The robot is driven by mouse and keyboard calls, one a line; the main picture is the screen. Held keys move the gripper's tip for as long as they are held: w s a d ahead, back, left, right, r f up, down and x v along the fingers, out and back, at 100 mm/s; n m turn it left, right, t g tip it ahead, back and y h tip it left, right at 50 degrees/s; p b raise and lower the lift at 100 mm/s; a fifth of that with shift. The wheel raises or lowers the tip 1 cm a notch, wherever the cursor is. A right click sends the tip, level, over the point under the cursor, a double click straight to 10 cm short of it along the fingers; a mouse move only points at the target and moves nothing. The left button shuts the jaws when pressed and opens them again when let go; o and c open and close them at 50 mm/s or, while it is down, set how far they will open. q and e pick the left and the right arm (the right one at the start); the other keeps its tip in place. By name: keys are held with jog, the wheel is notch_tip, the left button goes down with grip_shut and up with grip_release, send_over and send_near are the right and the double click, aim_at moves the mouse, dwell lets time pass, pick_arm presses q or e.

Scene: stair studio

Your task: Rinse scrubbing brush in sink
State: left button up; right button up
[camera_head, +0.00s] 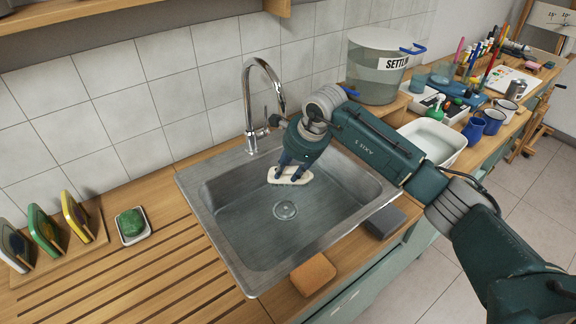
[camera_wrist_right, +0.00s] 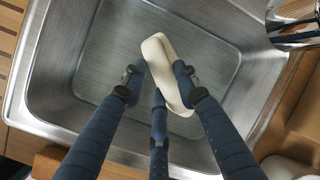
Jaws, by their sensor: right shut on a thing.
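The steel sink (camera_head: 240,250) is set in a wooden counter under a tall curved tap (camera_head: 250,100). My right gripper (camera_head: 290,172) reaches over the basin and is shut on a pale, oval, cream-coloured thing (camera_head: 278,177), which looks like the scrubbing brush. In the right wrist view the gripper's (camera_wrist_right: 160,92) dark blue fingers close around the brush (camera_wrist_right: 158,60), above the basin floor (camera_wrist_right: 110,60). Any bristles are hidden. No water stream is visible from the tap. My left gripper is not in view.
An orange sponge (camera_head: 313,273) and a dark grey block (camera_head: 384,221) lie at the sink's front edge. A green scrubber in a dish (camera_head: 132,225) and a rack (camera_head: 60,262) stand left. A bucket (camera_head: 374,70), a white tub (camera_head: 434,142) and blue mugs (camera_head: 473,131) stand right.

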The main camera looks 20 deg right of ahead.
aim_at(288, 172)
notch_tip(288, 172, down, 2)
jog(key=shift+f+b, duration=0.1)
jog(key=shift+b, duration=0.55)
notch_tip(288, 172, down, 6)
jog(key=b, duration=0.5)
jog(key=shift+f, duration=0.25)
jog(key=shift+r+p, duration=2.7)
jog(key=shift+r, duration=2.95)
jog(key=shift+r, duration=0.1)
jog(key=shift+r+p, duration=0.4)
jog(key=shift+r, duration=0.25)
jog(key=shift+r+p, duration=0.55)
jog(key=shift+r, duration=0.7)
